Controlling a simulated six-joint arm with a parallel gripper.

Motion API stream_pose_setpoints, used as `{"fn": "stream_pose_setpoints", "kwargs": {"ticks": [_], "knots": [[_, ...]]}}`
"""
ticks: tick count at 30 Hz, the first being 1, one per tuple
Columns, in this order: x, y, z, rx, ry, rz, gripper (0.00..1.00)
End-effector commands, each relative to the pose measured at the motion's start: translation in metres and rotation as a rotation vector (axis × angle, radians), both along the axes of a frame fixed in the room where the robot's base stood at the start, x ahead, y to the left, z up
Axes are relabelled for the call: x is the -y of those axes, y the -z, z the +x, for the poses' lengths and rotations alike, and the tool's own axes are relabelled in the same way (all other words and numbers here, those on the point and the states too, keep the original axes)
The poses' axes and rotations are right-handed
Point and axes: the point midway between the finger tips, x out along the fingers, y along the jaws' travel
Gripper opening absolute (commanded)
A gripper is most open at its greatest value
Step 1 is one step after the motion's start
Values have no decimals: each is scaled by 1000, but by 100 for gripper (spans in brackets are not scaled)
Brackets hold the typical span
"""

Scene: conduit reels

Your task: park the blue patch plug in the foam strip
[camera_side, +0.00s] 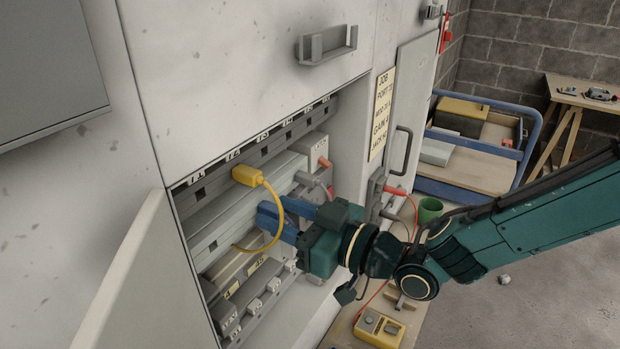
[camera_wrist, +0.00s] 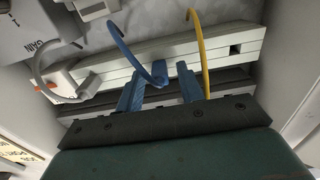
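My gripper (camera_side: 268,219) reaches into the open cabinet, its blue fingers close to the pale grey slotted strip, which may be the foam strip (camera_side: 213,245). In the wrist view my gripper's (camera_wrist: 160,86) two blue fingers stand apart with a gap between them. A blue cable (camera_wrist: 122,46) curves down into that gap.
A yellow plug (camera_side: 247,175) sits in the upper dark labelled row, its yellow cable (camera_wrist: 200,45) looping close to my fingers. A grey cable (camera_wrist: 38,68) bends at the left in the wrist view. The cabinet door (camera_side: 140,275) stands open; a yellow meter (camera_side: 379,328) lies below.

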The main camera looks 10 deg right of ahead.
Motion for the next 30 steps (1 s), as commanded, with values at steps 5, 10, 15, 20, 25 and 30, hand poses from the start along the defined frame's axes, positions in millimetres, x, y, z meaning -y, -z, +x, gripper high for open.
{"fn": "stream_pose_setpoints", "kwargs": {"ticks": [5,10,15,20,25,30], "knots": [[0,0,0,0,0,0,42],[0,0,0,-1,0,-1,42],[4,1,-3,-1,0,-1,42],[11,0,-10,-2,0,-1,42],[23,0,-23,-1,1,-1,42],[38,0,-38,-2,0,-1,42]]}}
